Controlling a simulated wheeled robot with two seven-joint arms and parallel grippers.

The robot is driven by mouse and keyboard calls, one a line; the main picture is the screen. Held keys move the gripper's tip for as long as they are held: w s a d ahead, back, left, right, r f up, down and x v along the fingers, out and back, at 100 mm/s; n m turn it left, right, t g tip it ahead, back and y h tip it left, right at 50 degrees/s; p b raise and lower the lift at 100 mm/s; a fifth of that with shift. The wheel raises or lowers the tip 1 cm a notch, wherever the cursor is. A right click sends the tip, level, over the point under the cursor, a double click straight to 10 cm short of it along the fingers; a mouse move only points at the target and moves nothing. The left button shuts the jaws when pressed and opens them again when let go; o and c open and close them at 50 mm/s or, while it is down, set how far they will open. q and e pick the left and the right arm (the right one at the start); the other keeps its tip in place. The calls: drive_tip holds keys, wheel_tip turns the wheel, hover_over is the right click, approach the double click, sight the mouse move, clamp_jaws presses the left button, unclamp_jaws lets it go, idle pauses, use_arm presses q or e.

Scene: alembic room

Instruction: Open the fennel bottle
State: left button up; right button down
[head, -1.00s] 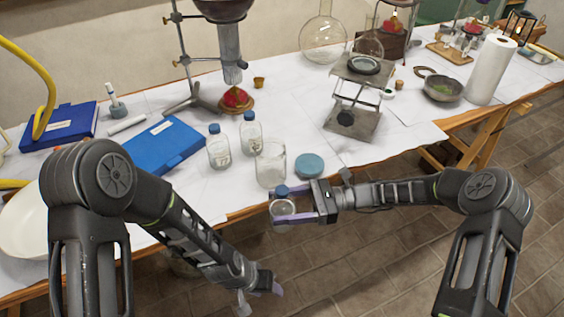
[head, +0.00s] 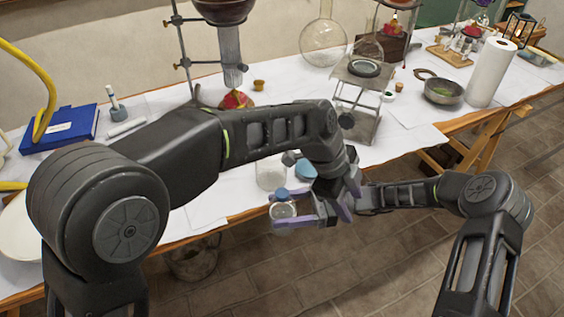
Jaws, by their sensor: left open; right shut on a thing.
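My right gripper (head: 297,208) is shut on a small clear bottle (head: 283,212) with a blue cap (head: 281,195). It holds the bottle in front of the table's edge, clear of the tabletop. The cap is on the bottle, and no label can be read, so I cannot tell if it is the fennel bottle. My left gripper (head: 343,198) is open and empty. It hangs to the right of the bottle, over my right gripper and partly overlapping it in the picture.
A clear glass beaker (head: 270,174) stands near the table's front edge behind the bottle. A blue disc (head: 307,171) beside it is partly hidden. A lab jack (head: 360,100) stands farther back. My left arm covers the table's middle left.

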sight(282, 193)
use_arm(q)
drive_tip(key=w+a+r+m+y, duration=0.1)
drive_tip(key=w+a+r+m, duration=0.1)
drive_tip(key=a+m, duration=0.1)
drive_tip(key=w+a+r+m+y, duration=0.2)
drive_tip(key=a+m, duration=0.2)
drive_tip(key=a, duration=0.2)
drive_tip(key=w+a+r+m+y, duration=0.1)
drive_tip(key=w+a+r+m, duration=0.1)
drive_tip(key=a+m, duration=0.2)
drive_tip(key=shift+a+r+y, duration=0.3)
drive_tip(key=shift+a+y, duration=0.1)
drive_tip(key=shift+a, duration=0.15)
drive_tip(key=shift+f, duration=4.05)
drive_tip(key=shift+c, duration=0.5)
clamp_jaws()
